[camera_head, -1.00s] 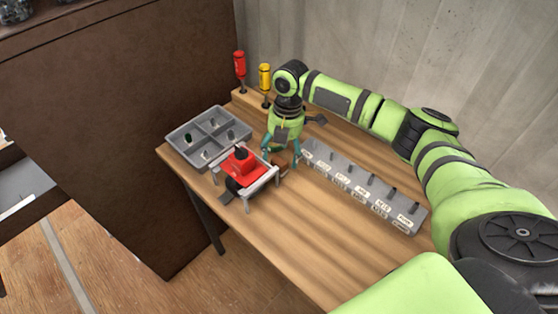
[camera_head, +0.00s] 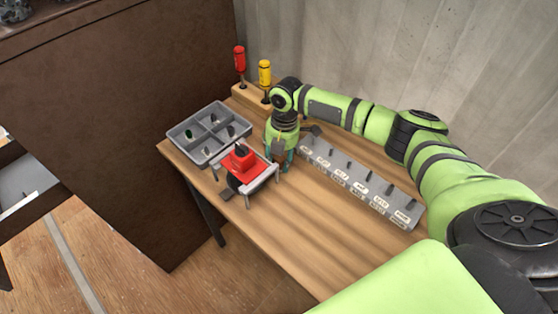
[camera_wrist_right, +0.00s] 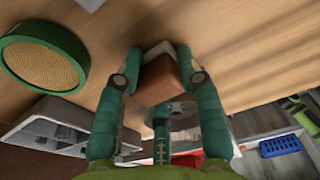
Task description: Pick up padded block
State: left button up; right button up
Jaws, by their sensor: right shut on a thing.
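The padded block (camera_wrist_right: 158,80), brown with a whitish part at its far end, sits between the teal fingers of my right gripper (camera_wrist_right: 160,54) in the right wrist view. The fingers press on it from both sides. I cannot tell whether it touches the table or hangs just above it. In the head view my right gripper (camera_head: 279,158) points down at the table, just right of a red device; the block is hidden or too small to make out there. My left gripper is not in view.
The red device in a metal frame (camera_head: 238,162) stands close to the gripper's left. A grey divided tray (camera_head: 186,148) with small parts lies behind it. A grey labelled rack (camera_head: 365,185) is to the right. Red (camera_head: 239,60) and yellow (camera_head: 265,75) screwdrivers stand behind. The front tabletop is clear.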

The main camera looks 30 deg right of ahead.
aim_at(279, 157)
notch_tip(279, 157, up, 9)
jog(key=b, duration=0.2)
jog(key=shift+b, duration=0.4)
jog(key=shift+r, duration=0.55)
jog(key=shift+o, duration=1.2)
jog(key=shift+c, duration=0.6)
